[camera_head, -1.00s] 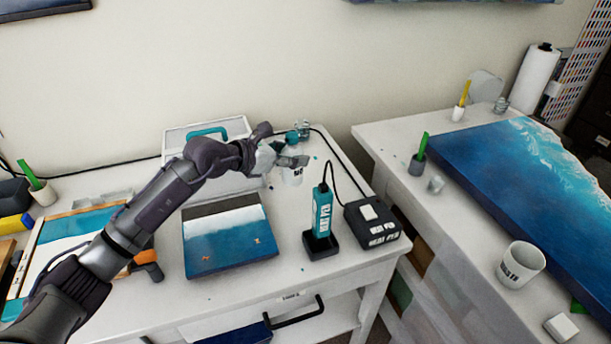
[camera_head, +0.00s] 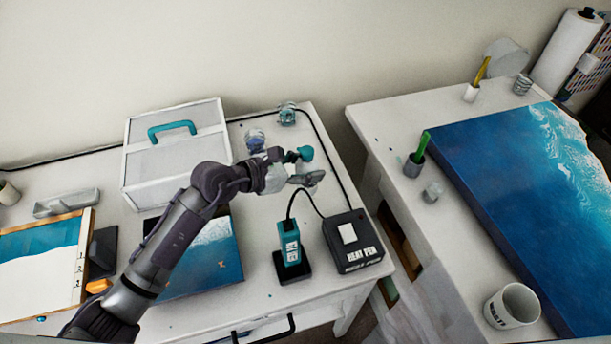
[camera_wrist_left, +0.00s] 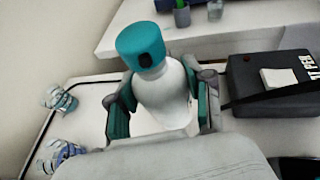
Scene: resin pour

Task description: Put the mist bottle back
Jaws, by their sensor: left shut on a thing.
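The mist bottle (camera_wrist_left: 160,88) is white with a teal cap and fills the middle of the left wrist view. My left gripper (camera_wrist_left: 160,110) is shut on its body, one finger on each side. In the head view its teal cap (camera_head: 305,153) shows just beyond my left gripper (camera_head: 292,176), above the back part of the left table; the fingers hide most of the body. I cannot tell whether its base touches the table. My right gripper is in neither view.
The heat pen (camera_head: 290,243) stands in its holder, with its black box (camera_head: 355,245) to the right and cords behind. A white case (camera_head: 170,165) and glass jars (camera_head: 255,142) stand at the back. A blue canvas (camera_head: 205,265) lies under my arm. A gap separates the right table (camera_head: 385,135).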

